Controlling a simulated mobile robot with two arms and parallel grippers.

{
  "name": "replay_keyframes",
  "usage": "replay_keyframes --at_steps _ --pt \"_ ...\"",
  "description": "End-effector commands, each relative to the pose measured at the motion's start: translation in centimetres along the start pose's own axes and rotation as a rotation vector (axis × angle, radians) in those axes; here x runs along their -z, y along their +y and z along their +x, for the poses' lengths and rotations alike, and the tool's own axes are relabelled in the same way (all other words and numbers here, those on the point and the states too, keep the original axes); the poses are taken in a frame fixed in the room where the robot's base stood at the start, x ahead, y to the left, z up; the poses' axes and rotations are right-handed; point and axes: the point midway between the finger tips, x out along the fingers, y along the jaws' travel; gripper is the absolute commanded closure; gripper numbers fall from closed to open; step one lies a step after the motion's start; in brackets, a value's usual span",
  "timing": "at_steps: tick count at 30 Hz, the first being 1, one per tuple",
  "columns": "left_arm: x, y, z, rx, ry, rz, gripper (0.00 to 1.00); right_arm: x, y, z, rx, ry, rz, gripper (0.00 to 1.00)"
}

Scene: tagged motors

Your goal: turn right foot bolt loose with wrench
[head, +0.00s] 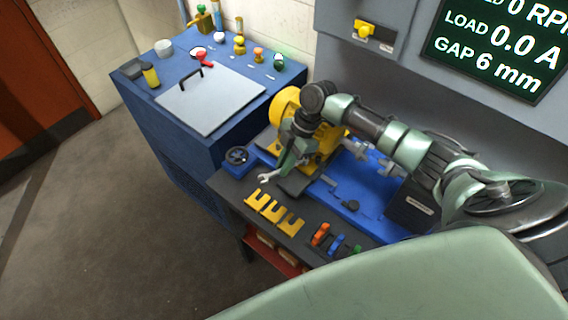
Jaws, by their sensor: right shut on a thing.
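The yellow motor (284,104) stands on a dark base at the back of the bench, partly covered by my right arm. My right gripper (293,153) points down in front of the motor, near its front left side. It is shut on the wrench (266,177), whose pale open end sticks out down and to the left, over the dark bench top. The right foot bolt cannot be made out; the gripper and arm cover much of the motor's foot. My left gripper is not in view.
Several yellow slotted shims (273,211) lie along the bench front (236,190). Coloured small pieces (320,234) stand to their right. A blue bed (352,204) lies right of the motor. A blue cabinet (150,118) with a grey plate (212,100) stands left. A screen (500,45) reads GAP 6 mm.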

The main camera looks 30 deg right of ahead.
Motion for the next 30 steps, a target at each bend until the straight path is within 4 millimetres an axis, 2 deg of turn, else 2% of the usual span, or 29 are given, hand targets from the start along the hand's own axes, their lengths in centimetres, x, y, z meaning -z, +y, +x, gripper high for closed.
replay_keyframes --at_steps 4,12,22,30 --pt "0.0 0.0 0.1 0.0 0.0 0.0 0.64 0.0 -0.1 0.0 0.006 0.0 -0.013 1.0" --pt "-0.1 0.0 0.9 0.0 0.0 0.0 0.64 -0.2 -1.4 0.0 0.078 0.0 -0.177 1.0" --pt "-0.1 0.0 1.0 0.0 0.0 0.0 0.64 -0.2 -1.5 -0.1 0.087 0.0 -0.2 1.0" --pt "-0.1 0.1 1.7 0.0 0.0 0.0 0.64 -0.5 -2.7 -0.2 0.158 0.001 -0.362 1.0"
